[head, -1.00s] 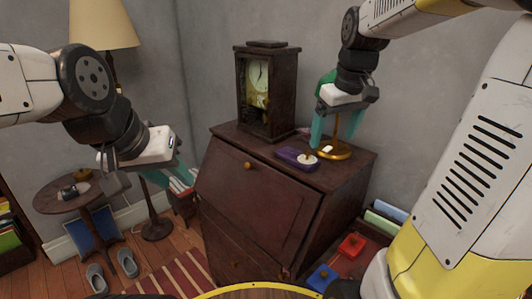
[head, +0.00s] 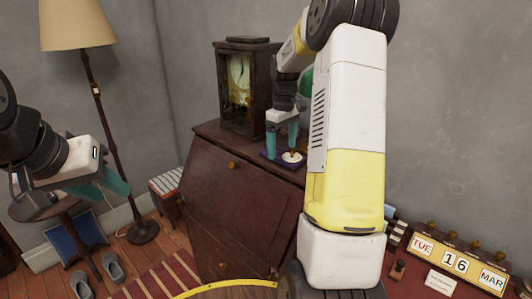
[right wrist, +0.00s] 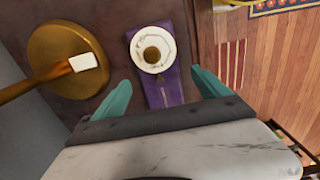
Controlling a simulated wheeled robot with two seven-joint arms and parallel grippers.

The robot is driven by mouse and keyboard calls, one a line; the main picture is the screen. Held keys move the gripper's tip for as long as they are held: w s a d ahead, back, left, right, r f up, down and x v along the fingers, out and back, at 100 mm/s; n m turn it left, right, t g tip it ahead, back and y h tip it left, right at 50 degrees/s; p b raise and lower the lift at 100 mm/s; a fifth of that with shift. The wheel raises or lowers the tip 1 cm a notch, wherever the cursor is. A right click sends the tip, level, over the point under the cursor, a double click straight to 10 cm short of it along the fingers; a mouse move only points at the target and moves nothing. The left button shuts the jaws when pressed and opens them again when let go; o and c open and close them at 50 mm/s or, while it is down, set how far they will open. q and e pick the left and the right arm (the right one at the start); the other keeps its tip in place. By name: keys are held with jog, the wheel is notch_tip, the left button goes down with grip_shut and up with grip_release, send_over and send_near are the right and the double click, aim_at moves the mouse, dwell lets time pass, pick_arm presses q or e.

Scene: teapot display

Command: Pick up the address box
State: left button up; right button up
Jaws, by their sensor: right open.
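The address box appears to be the flat purple box (head: 269,155) with a round white, brass-knobbed piece on it, lying on top of the dark wooden desk (head: 245,190). In the right wrist view the purple box (right wrist: 165,93) lies ahead of and between my right fingertips, not visibly touched by them. My right gripper (head: 282,142) is open and points down at the box; its fingers also show in the right wrist view (right wrist: 161,88). My left gripper (head: 103,188) is at the far left, away from the desk; its two fingers look apart and empty.
A clock (head: 237,85) stands on the desk behind the box. A brass lamp base (right wrist: 65,65) stands close left of the box in the right wrist view. My right arm hides much of the desk's right side. A calendar (head: 455,262) is at lower right.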

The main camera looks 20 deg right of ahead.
notch_tip(320, 180, down, 2)
jog(key=shift+f, duration=0.1)
jog(key=c, duration=1.6)
jog(key=shift+r, duration=0.7)
jog(key=shift+s+a+r, duration=0.1)
jog(key=shift+s+r, duration=0.2)
jog(key=shift+r, duration=0.3)
jog(key=shift+s+a+r, duration=0.1)
jog(key=shift+s+r, duration=0.15)
jog(key=shift+r, duration=0.35)
jog(key=s+a, duration=0.1)
jog(key=s, duration=0.3)
jog(key=s+a, duration=0.2)
jog(key=s, duration=0.3)
jog(key=s+a+r, duration=0.1)
jog(key=s+a, duration=0.1)
jog(key=s, duration=0.3)
jog(key=shift+a+r, duration=0.1)
jog(key=shift+a, duration=0.15)
